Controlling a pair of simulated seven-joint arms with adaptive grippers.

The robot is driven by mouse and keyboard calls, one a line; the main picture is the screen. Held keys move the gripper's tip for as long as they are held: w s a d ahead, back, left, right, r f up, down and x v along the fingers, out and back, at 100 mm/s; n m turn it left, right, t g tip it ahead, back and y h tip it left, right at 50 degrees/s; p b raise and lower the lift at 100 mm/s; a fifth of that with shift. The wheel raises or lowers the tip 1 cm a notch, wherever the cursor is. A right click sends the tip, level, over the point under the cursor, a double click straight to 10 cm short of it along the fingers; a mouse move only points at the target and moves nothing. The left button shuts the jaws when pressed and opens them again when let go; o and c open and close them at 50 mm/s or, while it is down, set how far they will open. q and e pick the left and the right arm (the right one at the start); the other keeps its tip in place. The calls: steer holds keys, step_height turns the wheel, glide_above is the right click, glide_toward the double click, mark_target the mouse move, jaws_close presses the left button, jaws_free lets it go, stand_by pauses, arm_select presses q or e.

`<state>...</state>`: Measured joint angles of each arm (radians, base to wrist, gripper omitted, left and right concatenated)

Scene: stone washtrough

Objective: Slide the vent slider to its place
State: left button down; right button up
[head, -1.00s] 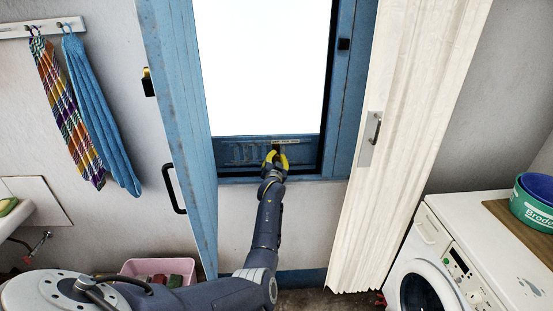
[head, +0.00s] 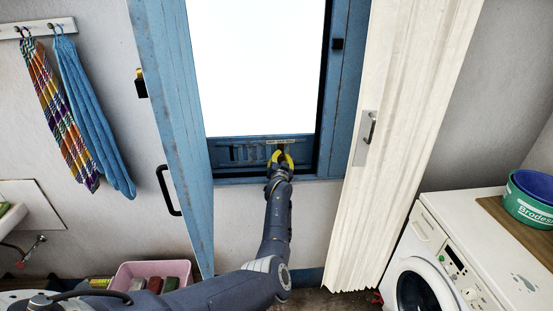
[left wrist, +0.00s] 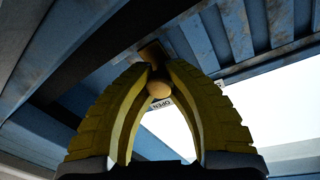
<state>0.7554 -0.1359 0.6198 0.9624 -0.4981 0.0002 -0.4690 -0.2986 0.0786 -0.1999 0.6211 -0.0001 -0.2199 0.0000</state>
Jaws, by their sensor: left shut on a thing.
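The vent slider's brass knob (left wrist: 158,87) is between the yellow fingertips of my left gripper (left wrist: 160,72) in the left wrist view. The gripper is shut on it. In the head view my left gripper (head: 282,158) is at the blue vent panel (head: 225,153) below the bright pane, right of its dark slots. The gripper hides the knob there. A pale label (head: 280,141) sits just above the gripper; part of a label reading "OPEN" (left wrist: 162,103) shows behind the knob in the wrist view. My right gripper is not in view.
A blue door leaf (head: 178,130) with a black handle stands left of the opening. A cream folding door (head: 400,130) stands on the right. A washing machine (head: 430,265) is at lower right, a pink tub (head: 150,270) at lower left.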

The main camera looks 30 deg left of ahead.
arm_select(q)
steer(key=c, duration=1.1)
jaws_free()
steer(key=shift+c, duration=0.2)
steer(key=shift+s+d, duration=0.25)
steer(key=shift+s, duration=0.3)
steer(key=v, duration=1)
steer(key=shift+s+d, duration=0.25)
steer(key=shift+s, duration=0.1)
steer(key=shift+r, duration=0.1)
